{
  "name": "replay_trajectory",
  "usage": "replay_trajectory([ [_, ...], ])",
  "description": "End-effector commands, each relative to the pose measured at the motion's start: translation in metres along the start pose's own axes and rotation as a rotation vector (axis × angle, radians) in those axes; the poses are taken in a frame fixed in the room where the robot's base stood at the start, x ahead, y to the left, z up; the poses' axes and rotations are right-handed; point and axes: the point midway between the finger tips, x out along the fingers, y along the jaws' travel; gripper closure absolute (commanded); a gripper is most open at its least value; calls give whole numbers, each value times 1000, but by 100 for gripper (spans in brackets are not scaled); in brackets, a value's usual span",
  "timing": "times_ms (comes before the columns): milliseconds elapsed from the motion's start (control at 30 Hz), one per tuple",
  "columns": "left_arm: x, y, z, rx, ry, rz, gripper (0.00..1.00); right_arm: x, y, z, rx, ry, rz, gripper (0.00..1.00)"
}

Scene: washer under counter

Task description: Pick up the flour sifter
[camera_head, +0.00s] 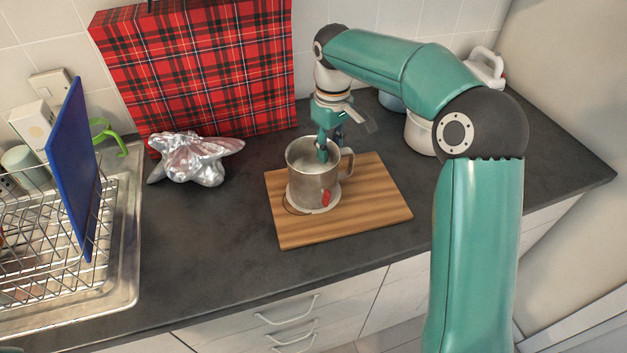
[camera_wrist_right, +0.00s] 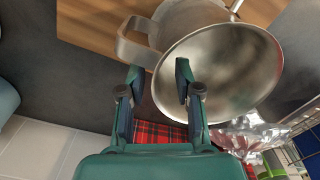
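The flour sifter (camera_head: 309,186) is a metal mug-shaped cup with a side handle and a small red knob near its base. It stands upright on the wooden board (camera_head: 384,205). My right gripper (camera_head: 325,150) points down at the sifter's far rim, near the handle. In the right wrist view the fingers of my right gripper (camera_wrist_right: 158,78) are apart. One finger overlaps the opening of the sifter (camera_wrist_right: 235,75); the other is outside, beside the handle (camera_wrist_right: 133,42). I cannot tell whether either touches the metal. My left gripper is not in view.
A crumpled silvery bag (camera_head: 194,160) lies left of the board. A red plaid box (camera_head: 205,70) stands against the wall. A dish rack (camera_head: 35,235) with a blue board (camera_head: 73,165) is at the left. White items (camera_head: 421,133) stand behind my right arm. The front counter is clear.

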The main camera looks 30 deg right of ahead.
Motion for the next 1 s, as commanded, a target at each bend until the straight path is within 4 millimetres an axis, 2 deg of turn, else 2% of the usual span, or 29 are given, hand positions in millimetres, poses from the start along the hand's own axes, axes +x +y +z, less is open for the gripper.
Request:
replay_trajectory([
  [167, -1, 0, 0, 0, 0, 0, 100, 20, 0, 1, 0, -2, -1, 66],
  [433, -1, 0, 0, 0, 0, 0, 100, 23, 1, 0, 1, 1, 0, 66],
  [633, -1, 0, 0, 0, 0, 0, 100, 23, 1, 1, 1, 1, 0, 100],
  [1000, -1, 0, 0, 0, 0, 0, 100, 23, 1, 1, 2, 0, 0, 100],
])
